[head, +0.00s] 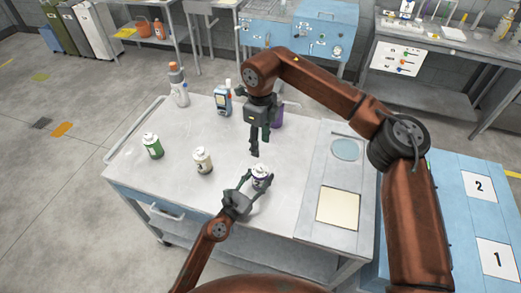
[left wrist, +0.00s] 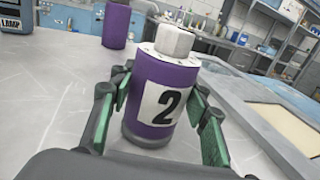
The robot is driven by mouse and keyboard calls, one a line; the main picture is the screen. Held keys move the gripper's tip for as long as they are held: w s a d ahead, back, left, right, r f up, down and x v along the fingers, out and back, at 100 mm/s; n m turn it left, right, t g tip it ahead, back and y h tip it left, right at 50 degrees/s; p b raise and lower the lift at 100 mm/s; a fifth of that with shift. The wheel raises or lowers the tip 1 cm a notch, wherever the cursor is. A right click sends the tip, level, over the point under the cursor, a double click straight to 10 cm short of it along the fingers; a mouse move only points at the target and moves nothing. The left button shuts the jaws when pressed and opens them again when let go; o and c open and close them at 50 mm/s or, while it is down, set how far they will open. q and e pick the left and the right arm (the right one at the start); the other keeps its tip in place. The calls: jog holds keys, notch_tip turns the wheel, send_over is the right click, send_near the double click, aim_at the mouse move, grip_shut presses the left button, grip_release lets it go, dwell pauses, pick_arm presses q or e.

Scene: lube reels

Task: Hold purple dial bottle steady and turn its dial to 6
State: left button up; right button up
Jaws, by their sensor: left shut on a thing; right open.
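The purple dial bottle (left wrist: 147,130) stands upright on the cart top, with a white label marked 2 facing the left wrist camera. Its white dial (left wrist: 173,40) sits on a pale collar on top. In the head view the bottle (head: 261,183) is near the cart's front edge. My left gripper (head: 249,186) is shut on the bottle's body, its green-padded fingers (left wrist: 164,115) on either side. My right gripper (head: 254,152) points down, open and empty, above and just behind the bottle. The number set on the dial is too small to read.
A green bottle (head: 153,146) and a cream bottle (head: 203,160) stand to the left. A blue device (head: 223,100), a grey bottle with an orange cap (head: 179,87) and a purple cylinder (head: 278,116) stand behind. A cream square pad (head: 338,207) lies to the right.

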dwell(0.4)
pick_arm(q)
jog(key=o, duration=1.5)
jog(key=shift+c, duration=0.2)
